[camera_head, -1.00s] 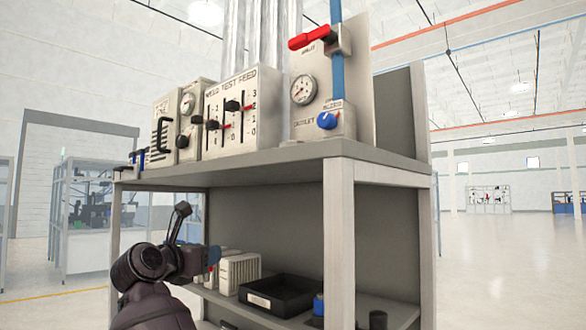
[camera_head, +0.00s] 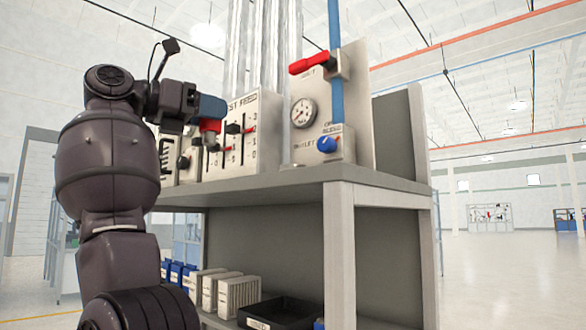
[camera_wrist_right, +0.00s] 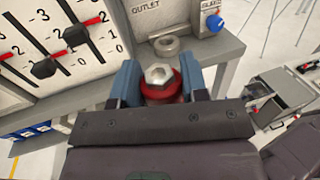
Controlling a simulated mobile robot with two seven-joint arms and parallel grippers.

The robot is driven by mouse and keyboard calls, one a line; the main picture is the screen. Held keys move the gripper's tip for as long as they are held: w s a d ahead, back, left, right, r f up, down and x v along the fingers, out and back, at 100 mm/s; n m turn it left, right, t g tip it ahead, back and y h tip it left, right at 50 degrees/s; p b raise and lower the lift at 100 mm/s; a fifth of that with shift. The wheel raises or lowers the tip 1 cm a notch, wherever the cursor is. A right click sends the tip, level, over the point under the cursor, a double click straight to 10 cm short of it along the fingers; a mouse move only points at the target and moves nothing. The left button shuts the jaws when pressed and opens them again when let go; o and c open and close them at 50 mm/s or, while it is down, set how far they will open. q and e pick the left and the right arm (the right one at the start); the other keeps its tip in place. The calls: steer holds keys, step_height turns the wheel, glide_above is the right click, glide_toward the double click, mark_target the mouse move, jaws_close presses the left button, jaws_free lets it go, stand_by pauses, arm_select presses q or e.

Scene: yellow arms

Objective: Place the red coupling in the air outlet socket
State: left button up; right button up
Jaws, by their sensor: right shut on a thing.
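The red coupling (camera_wrist_right: 163,90), with a silver hex top, sits between the blue fingers of my right gripper (camera_wrist_right: 160,74) in the right wrist view. The gripper is shut on it. In the head view, my right gripper (camera_head: 208,108) is raised in front of the test feed panel, with red of the coupling (camera_head: 210,126) showing at its tip. The air outlet socket (camera_wrist_right: 172,46) is a grey ring under the word OUTLET, just beyond the coupling and apart from it in the wrist view. My left gripper is not in view.
The test feed panel (camera_head: 262,119) with slider knobs stands beside the outlet panel, which has a gauge (camera_head: 304,112), a blue knob (camera_head: 327,144) and a red-handled valve (camera_head: 309,64). The shelf below holds white ribbed boxes (camera_head: 238,293), blue bins (camera_head: 178,274) and a black tray (camera_head: 257,323).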

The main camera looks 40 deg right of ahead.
steer(key=s+d, duration=0.1)
steer(key=d, duration=0.4)
steer(key=s+d+p, duration=0.1)
steer(key=d, duration=0.5)
steer(key=s+d+p, duration=0.1)
steer(key=d, duration=0.5)
steer(key=shift+d, duration=0.3)
steer(key=shift+f, duration=1.75)
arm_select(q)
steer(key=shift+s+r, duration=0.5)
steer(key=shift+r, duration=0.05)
arm_select(e)
steer(key=shift+s, duration=0.1)
steer(key=shift+f, duration=0.25)
steer(key=o, duration=0.9)
